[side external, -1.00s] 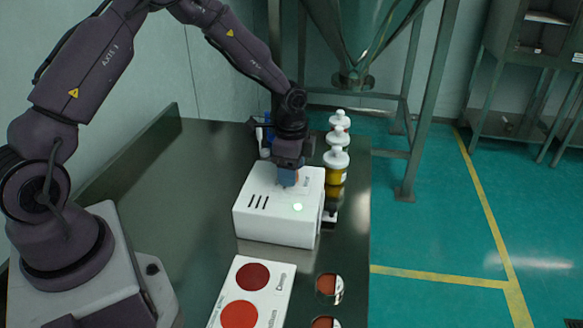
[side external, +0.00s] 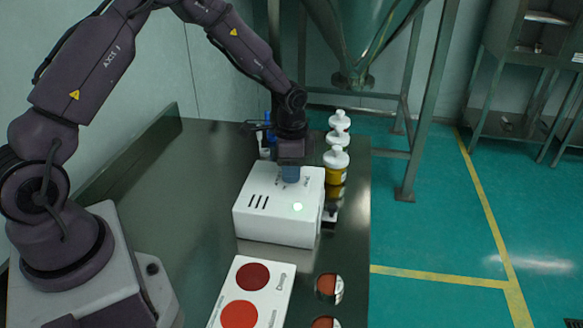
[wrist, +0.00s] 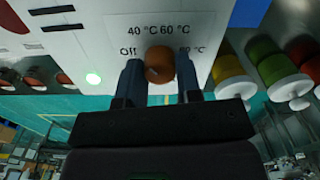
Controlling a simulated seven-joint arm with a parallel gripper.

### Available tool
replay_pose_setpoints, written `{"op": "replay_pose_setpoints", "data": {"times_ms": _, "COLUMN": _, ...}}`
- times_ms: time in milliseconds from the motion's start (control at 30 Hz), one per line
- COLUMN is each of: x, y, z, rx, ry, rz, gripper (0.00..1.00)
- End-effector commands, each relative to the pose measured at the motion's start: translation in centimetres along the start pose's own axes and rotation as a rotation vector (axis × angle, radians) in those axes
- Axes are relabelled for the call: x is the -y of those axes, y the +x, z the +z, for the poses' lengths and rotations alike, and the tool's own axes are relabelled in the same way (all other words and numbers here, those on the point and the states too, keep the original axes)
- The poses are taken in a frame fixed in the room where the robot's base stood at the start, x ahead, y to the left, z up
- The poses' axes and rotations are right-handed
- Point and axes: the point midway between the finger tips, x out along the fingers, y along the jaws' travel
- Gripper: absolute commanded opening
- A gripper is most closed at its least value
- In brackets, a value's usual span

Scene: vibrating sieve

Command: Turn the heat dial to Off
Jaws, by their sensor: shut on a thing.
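The white box (side external: 268,215) stands on the dark table with its dial on the top face. In the wrist view the orange-brown heat dial (wrist: 160,62) sits among printed marks: Off at left, 40 °C and 60 °C above, 80 °C at right. My gripper (wrist: 159,68) is shut on the dial, one finger on each side of it. In the side view my gripper (side external: 290,177) points down onto the box top and hides the dial. I cannot tell which mark the dial points to.
Several white-capped bottles (side external: 337,160) stand close to the right of the box. A white panel (side external: 270,271) with red discs lies in front of it. Blue objects are behind my gripper. The table (side external: 165,190) is clear to the left.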

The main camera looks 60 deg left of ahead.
Motion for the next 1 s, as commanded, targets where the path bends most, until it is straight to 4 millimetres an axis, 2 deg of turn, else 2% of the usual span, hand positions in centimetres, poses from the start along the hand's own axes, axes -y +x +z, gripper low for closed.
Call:
{"op": "replay_pose_setpoints", "data": {"times_ms": 500, "x": 0.00, "y": -0.11, "z": -0.04, "rx": 0.001, "ry": -0.443, "rz": -0.002, "gripper": 0.09}}
{"op": "replay_pose_setpoints", "data": {"times_ms": 700, "x": 0.00, "y": -0.11, "z": -0.04, "rx": 0.000, "ry": -0.557, "rz": -0.001, "gripper": 0.09}}
{"op": "replay_pose_setpoints", "data": {"times_ms": 1000, "x": 0.03, "y": -0.12, "z": -0.01, "rx": 0.000, "ry": -0.639, "rz": -0.001, "gripper": 0.09}}
